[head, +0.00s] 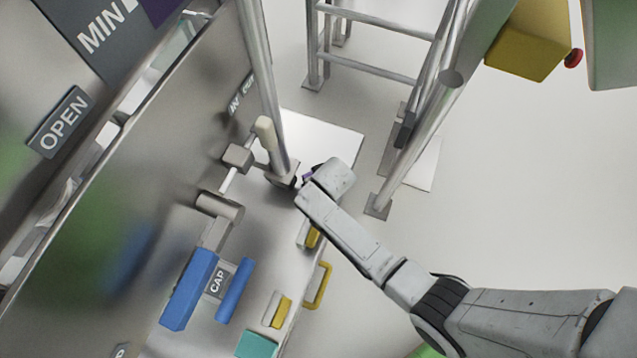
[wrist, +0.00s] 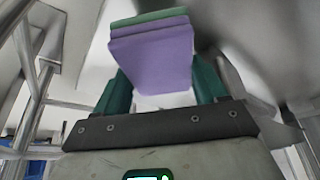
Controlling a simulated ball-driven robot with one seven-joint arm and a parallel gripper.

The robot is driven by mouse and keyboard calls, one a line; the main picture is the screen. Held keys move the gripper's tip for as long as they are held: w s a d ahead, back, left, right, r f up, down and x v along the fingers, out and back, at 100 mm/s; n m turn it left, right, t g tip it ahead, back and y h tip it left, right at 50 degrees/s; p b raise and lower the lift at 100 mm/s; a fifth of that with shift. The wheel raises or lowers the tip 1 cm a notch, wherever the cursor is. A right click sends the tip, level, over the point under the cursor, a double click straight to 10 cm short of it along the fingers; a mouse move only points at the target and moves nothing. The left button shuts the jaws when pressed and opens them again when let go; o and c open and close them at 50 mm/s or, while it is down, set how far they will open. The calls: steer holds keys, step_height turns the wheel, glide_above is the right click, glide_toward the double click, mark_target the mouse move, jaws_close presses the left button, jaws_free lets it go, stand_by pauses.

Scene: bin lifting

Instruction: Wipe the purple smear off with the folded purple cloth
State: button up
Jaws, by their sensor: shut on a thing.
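My gripper (wrist: 160,84) has dark green fingers and is shut on the folded purple cloth (wrist: 152,56). The cloth is a flat purple pad with a green layer along its far edge, and it sticks out beyond the fingertips. In the head view my gripper (head: 304,177) is at the foot of a steel post beside the metal machine, mostly hidden by my wrist. Only a sliver of purple shows there. I cannot make out the purple smear in either view, nor whether the cloth touches a surface.
The steel post (head: 262,85) stands close by my gripper. Blue handles (head: 190,290) with a CAP label, yellow brackets (head: 318,286) and a teal block (head: 257,344) are on the machine's lower side. A metal frame (head: 420,120) stands to the right. Open floor (head: 520,190) lies beyond it.

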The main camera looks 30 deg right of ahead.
steer(key=shift+r+p, duration=0.85)
steer(key=shift+r, duration=0.45)
